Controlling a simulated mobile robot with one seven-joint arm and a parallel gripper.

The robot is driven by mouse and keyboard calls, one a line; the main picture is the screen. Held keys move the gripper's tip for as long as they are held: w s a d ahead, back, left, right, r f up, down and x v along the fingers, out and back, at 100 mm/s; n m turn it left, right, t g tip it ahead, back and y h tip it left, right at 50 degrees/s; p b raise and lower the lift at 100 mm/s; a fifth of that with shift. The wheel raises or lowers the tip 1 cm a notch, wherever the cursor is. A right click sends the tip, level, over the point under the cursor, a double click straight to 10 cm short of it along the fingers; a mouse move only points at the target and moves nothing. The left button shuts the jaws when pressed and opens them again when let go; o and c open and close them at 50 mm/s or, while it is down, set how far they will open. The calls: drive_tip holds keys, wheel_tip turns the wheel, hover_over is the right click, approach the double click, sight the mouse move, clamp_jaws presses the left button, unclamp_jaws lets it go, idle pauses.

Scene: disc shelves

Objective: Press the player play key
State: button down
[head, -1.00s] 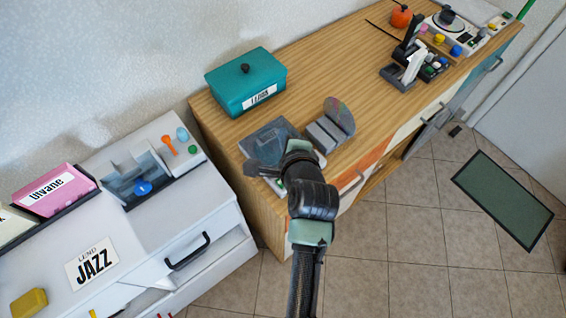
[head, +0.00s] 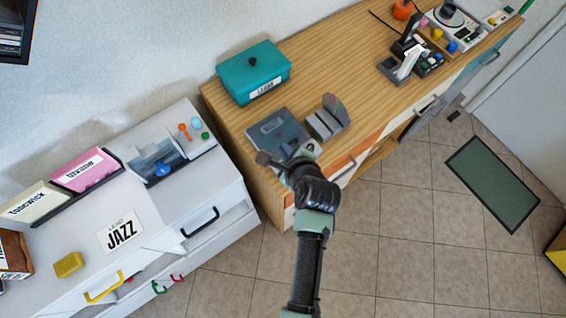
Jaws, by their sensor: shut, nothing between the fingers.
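A flat dark device with a clear lid (head: 277,133), which looks like the player, lies on the wooden cabinet near its left front corner. My gripper (head: 264,159) is at the player's front edge, low over it, its fingers dark and small in the view. The fingers look shut and hold nothing. I cannot tell whether they touch the player. The player's front strip, keys included, is mostly hidden behind my gripper and wrist.
A lower white cabinet (head: 165,205) with a clear-fronted unit and coloured knobs stands left.

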drive_tip(key=shift+f, duration=0.15)
drive_tip(key=b, duration=0.7)
hover_over(282, 162)
drive_tip(key=s, duration=0.3)
drive_tip(key=f, duration=0.4)
drive_tip(key=d+f, duration=0.1)
drive_tip(key=f, duration=0.1)
drive_tip(key=shift+w, duration=0.25)
drive_tip(key=shift+f+b, duration=0.95)
drive_tip(key=shift+f, duration=0.3)
drive_tip(key=shift+f, duration=0.15)
drive_tip(key=shift+f, duration=0.25)
drive_tip(key=shift+f, duration=0.45)
drive_tip(key=shift+r, duration=0.1)
idle(0.4)
drive_tip(key=shift+r+p, duration=0.75)
drive_tip(key=shift+p, duration=0.1)
